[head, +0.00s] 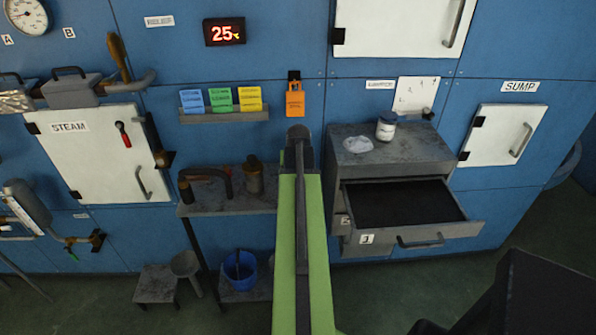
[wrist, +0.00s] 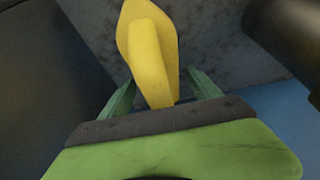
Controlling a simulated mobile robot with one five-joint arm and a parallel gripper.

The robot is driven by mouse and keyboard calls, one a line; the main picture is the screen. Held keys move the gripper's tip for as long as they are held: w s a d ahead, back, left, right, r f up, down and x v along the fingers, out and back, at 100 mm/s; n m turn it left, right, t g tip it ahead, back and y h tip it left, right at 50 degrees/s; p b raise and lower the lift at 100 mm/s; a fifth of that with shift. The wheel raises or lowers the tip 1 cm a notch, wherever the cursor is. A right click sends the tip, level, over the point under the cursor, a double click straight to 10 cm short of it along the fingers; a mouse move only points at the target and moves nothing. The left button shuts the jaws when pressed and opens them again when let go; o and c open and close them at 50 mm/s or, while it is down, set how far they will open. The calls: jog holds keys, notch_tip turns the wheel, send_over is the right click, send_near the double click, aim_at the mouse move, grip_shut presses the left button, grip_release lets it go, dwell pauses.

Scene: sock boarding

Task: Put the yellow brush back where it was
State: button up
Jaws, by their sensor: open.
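The yellow brush (wrist: 148,42) shows in the wrist view, with its wide end at the top and its narrow end toward my gripper. It lies against a grey speckled surface (wrist: 215,35). My gripper (wrist: 160,82) is open, with one green finger on each side of the brush's narrow end. I cannot tell whether either finger touches it. In the head view my green arm reaches up the middle and hides the brush and the fingers.
A grey shelf (head: 215,208) bears a dark bottle (head: 253,178). A blue bucket (head: 240,268) stands below. To the right, a grey cabinet (head: 410,150) has an open drawer (head: 458,231) and a white jar (head: 386,126) on top. A dark rounded thing (wrist: 290,40) is near my gripper.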

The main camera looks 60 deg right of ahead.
jog(key=shift+r+p, duration=0.35)
jog(key=shift+r, duration=0.1)
jog(key=p+v, duration=1.5)
jog(key=v, duration=0.2)
jog(key=shift+f, duration=0.1)
jog(key=w+a+f+n+y, duration=0.1)
jog(key=w+a+n, duration=0.2)
jog(key=w+a, duration=0.75)
jog(key=w+a+n+y, duration=0.2)
jog(key=w+a, duration=0.5)
jog(key=a, duration=0.7)
jog(key=w+a+n+g, duration=0.1)
jog(key=a+n, duration=0.4)
jog(key=a, duration=2.3)
jog(key=shift+w+f+n+g+y, duration=0.25)
jog(key=shift+f+n+g+y, duration=0.15)
jog(key=shift+g, duration=0.5)
